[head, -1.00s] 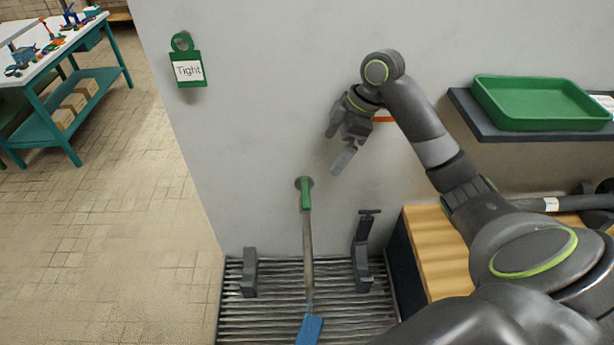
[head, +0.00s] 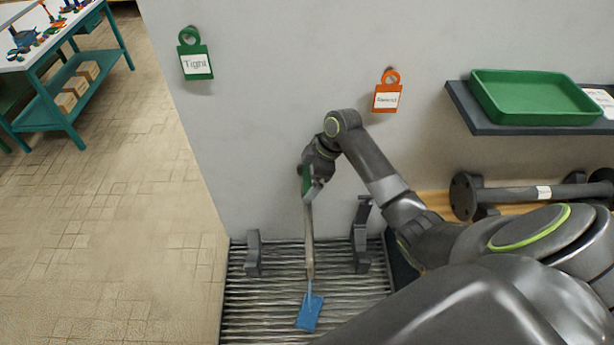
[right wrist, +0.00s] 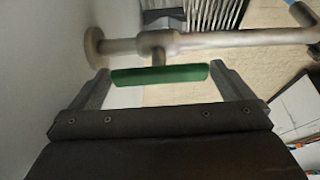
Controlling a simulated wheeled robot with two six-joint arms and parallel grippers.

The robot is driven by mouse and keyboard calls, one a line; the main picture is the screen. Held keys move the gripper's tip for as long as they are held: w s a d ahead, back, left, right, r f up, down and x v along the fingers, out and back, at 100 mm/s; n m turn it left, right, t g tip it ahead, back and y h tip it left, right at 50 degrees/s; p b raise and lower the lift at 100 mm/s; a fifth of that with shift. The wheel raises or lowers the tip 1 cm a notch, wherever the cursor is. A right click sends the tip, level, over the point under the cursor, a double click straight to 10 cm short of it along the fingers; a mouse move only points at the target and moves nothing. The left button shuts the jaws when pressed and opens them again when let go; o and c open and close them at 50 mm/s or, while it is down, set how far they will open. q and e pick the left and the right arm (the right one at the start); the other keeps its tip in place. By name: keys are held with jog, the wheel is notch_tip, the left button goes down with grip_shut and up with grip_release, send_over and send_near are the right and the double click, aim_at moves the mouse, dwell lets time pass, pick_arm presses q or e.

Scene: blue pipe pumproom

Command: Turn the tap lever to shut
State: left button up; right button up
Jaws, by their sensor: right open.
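The tap's metal pipe (head: 309,245) comes out of the wall above a slatted drain. Its green lever (head: 306,180) shows beside my right gripper (head: 314,188), which partly hides it and the pipe's wall end. In the right wrist view the green lever (right wrist: 160,74) lies lengthwise along the pipe (right wrist: 215,40). There my right gripper (right wrist: 164,84) is open, with one finger near each end of the lever; contact cannot be told. My left gripper is not in view.
Dark brackets stand left (head: 253,253) and right (head: 361,238) of the pipe on the slatted drain (head: 265,310). A green tag (head: 195,60) and an orange tag (head: 387,95) hang on the wall. A shelf with a green tray (head: 535,97) is at right.

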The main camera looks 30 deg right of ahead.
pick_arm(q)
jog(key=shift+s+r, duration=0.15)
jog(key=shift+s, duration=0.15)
pick_arm(e)
jog(key=shift+w+a+f, duration=0.15)
jog(key=shift+a+f, duration=0.05)
jog(key=shift+f, duration=0.5)
jog(key=c, duration=0.7)
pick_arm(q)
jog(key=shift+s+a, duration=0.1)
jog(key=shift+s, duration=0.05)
